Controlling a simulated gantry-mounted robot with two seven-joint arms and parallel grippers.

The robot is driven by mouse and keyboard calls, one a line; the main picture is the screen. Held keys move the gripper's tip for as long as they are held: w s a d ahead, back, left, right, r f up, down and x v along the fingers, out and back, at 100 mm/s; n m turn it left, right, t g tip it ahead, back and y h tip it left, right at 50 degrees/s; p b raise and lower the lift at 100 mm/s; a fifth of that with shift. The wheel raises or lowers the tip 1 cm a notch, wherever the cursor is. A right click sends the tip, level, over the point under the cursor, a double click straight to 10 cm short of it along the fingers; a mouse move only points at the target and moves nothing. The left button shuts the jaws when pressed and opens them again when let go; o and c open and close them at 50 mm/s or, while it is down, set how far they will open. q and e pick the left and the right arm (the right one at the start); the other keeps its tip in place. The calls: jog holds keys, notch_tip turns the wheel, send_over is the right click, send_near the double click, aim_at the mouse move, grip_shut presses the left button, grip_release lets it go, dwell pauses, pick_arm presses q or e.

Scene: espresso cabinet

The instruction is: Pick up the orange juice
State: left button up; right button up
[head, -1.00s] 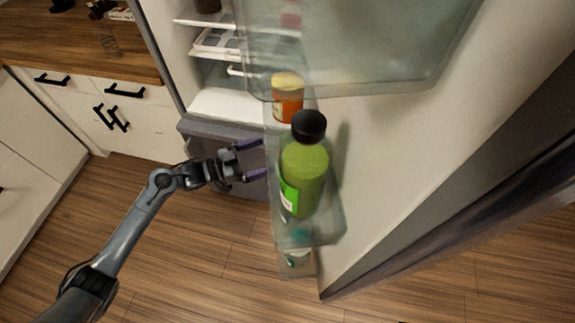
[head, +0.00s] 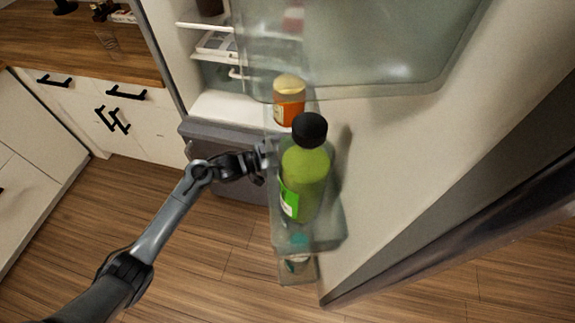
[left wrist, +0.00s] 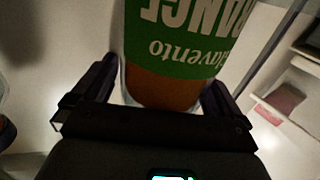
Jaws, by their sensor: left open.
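The orange juice bottle (head: 289,108), with an orange body and pale yellow cap, stands in the fridge door shelf behind a green bottle. In the left wrist view a bottle (left wrist: 160,85) with a green label reading "ORANGE", seen upside down, fills the space between the fingers. My left gripper (head: 268,152) is at the left side of the door shelf, its fingers partly hidden by the shelf and green bottle. In the left wrist view the gripper (left wrist: 160,75) is open, one finger on each side of the bottle. Whether the fingers touch it is unclear. My right gripper is not in view.
The green bottle (head: 305,175) with a black cap stands nearest in the clear door shelf (head: 325,235). Another clear bin (head: 430,70) hangs above on the door. The fridge interior (head: 225,105) is open at the left, and the wooden floor (head: 220,255) below is clear.

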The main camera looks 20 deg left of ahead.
pick_arm(q)
jog(key=shift+c, duration=0.5)
jog(key=shift+r, duration=0.1)
grip_shut()
jog(key=shift+r, duration=0.1)
